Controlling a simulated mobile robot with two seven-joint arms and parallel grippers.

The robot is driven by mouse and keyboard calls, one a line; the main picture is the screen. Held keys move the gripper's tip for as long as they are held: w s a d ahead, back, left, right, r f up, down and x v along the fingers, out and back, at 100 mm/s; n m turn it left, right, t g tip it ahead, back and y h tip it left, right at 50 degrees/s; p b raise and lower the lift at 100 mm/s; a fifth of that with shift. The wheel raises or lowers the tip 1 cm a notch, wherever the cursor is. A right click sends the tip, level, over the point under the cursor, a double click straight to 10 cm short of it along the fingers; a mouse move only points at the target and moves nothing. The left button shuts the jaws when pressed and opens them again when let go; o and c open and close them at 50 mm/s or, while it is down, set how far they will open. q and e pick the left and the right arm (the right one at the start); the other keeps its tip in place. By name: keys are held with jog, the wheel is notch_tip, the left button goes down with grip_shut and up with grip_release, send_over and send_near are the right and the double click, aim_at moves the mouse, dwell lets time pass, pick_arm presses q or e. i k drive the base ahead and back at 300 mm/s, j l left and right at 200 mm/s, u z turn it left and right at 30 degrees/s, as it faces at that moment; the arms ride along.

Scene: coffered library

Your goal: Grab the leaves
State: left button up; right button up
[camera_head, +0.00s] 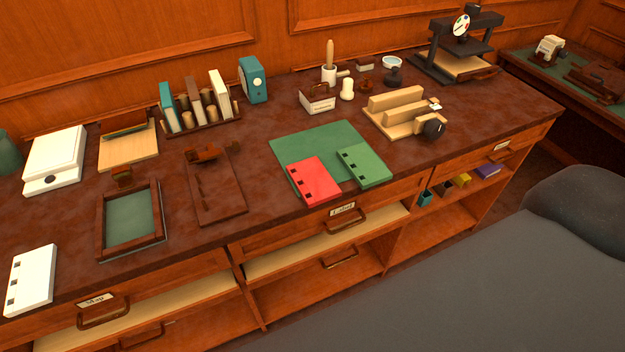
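Three flat pieces with dark square marks along one edge look like the leaves. A red leaf (314,181) lies on the front of a green mat (301,147) and reaches toward the desk's front edge. A green leaf (364,165) lies to its right, partly on the mat's right side. A white leaf (30,280) lies apart at the far left front of the desk. Neither of my grippers shows in this view.
On the brown desk (260,203) stand a framed green tray (131,217), a dark board (214,190), a book rack (203,124), a wooden block holder (398,111) and a black press (459,52). Drawers and open shelves run below. A large grey surface fills the lower right.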

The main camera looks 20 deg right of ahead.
aim_at(33, 271)
jog(key=u, duration=1.25)
